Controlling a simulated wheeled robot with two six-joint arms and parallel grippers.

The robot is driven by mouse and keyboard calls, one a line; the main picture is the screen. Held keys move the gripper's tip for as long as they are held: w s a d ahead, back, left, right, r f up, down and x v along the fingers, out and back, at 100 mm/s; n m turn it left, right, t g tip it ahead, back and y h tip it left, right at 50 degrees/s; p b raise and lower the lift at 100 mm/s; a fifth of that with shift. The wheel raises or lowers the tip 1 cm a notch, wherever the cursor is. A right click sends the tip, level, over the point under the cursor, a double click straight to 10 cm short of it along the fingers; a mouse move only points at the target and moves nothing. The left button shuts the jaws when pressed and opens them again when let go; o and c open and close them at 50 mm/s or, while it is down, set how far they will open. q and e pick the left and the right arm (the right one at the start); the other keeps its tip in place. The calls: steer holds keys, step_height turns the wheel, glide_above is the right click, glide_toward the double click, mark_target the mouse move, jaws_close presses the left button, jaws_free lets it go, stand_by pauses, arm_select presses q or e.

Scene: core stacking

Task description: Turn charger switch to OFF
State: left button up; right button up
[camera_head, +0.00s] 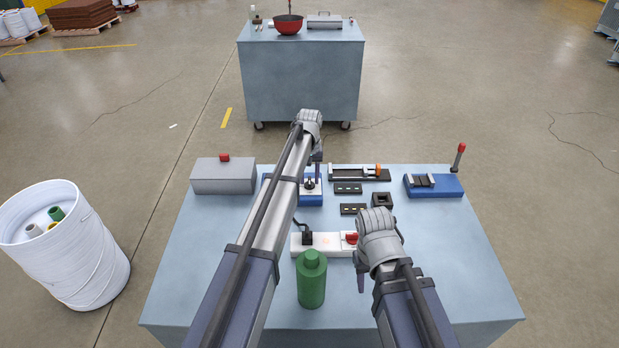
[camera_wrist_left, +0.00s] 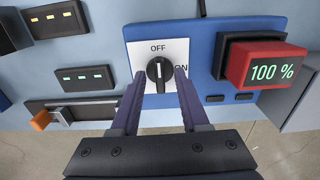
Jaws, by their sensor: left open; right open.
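The blue charger (camera_head: 312,201) stands on the table, partly hidden behind my left arm; it fills the middle of the left wrist view (camera_wrist_left: 215,55). Its white plate (camera_wrist_left: 172,48) is marked OFF at the top and ON at the right. The black round switch (camera_wrist_left: 159,72) sits on it, its white mark upright toward OFF. My left gripper (camera_wrist_left: 160,100) is open, its fingers reaching to either side of the switch; contact is unclear. My right gripper (camera_head: 361,284) is open and empty above the table's front right, its fingers pointing down.
A red block reading 100 % (camera_wrist_left: 262,66) sits in the charger's black holder. A green bottle (camera_head: 311,283) stands near the front, beside a white unit with a red knob (camera_head: 351,238). A grey box (camera_head: 223,178) stands at the left. The table's right front is clear.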

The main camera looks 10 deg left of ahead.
mark_target(310, 180)
arm_select(q)
steer(key=shift+r, duration=0.15)
arm_select(e)
steer(key=shift+r, duration=0.1)
arm_select(q)
step_height(310, 180, up, 8)
steer(key=p, duration=0.8)
steer(key=shift+f, duration=0.2)
arm_select(e)
step_height(310, 180, up, 8)
steer(key=shift+f, duration=0.2)
arm_select(q)
steer(key=shift+s+d+f, duration=0.1)
steer(key=shift+f, duration=0.05)
arm_select(e)
steer(key=shift+s, duration=0.1)
